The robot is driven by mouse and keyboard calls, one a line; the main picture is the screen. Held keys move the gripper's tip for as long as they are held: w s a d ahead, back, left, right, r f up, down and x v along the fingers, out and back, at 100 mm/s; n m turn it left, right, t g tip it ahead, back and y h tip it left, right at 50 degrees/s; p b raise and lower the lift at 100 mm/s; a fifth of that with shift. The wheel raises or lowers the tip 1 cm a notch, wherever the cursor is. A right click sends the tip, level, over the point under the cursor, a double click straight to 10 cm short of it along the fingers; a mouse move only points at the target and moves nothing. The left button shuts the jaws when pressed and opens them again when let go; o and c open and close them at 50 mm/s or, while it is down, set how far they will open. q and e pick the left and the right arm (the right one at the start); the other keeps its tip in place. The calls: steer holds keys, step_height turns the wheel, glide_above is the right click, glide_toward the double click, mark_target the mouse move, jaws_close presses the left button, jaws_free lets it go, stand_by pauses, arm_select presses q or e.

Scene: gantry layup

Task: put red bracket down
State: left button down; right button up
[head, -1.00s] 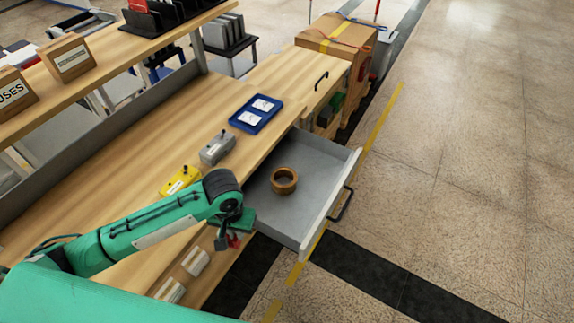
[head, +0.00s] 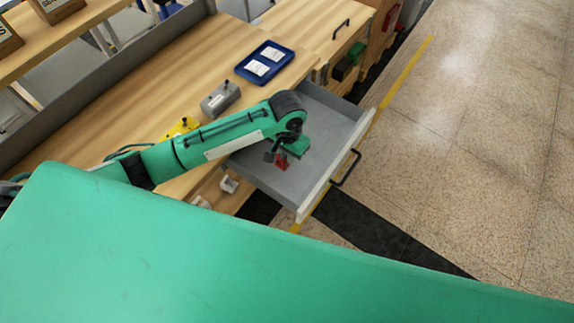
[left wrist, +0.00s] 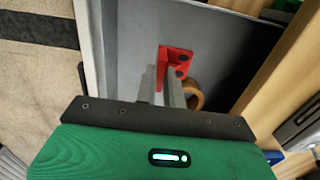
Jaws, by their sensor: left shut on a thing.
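The red bracket (left wrist: 178,58) is held between the fingers of my left gripper (left wrist: 165,88) in the left wrist view. In the head view the red bracket (head: 282,165) shows small below the left gripper (head: 274,158), over the open grey drawer (head: 325,130). I cannot tell whether the bracket touches the drawer floor. A brown ring (left wrist: 194,95) lies in the drawer, partly behind the fingers in the left wrist view; my arm hides it in the head view. My right gripper is not in view.
On the wooden bench are a blue tray (head: 265,62) with two white cards, a grey box (head: 220,98) and a yellow item (head: 182,127) partly behind my arm. The drawer's front with its black handle (head: 346,168) faces the open floor on the right.

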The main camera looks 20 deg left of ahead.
arm_select(q)
step_height(320, 180, down, 8)
steer(key=shift+f, duration=0.25)
steer(key=shift+f, duration=0.15)
steer(key=c, duration=1.5)
jaws_free()
step_height(320, 180, up, 12)
steer(key=shift+s+r, duration=0.1)
steer(key=shift+r, duration=0.05)
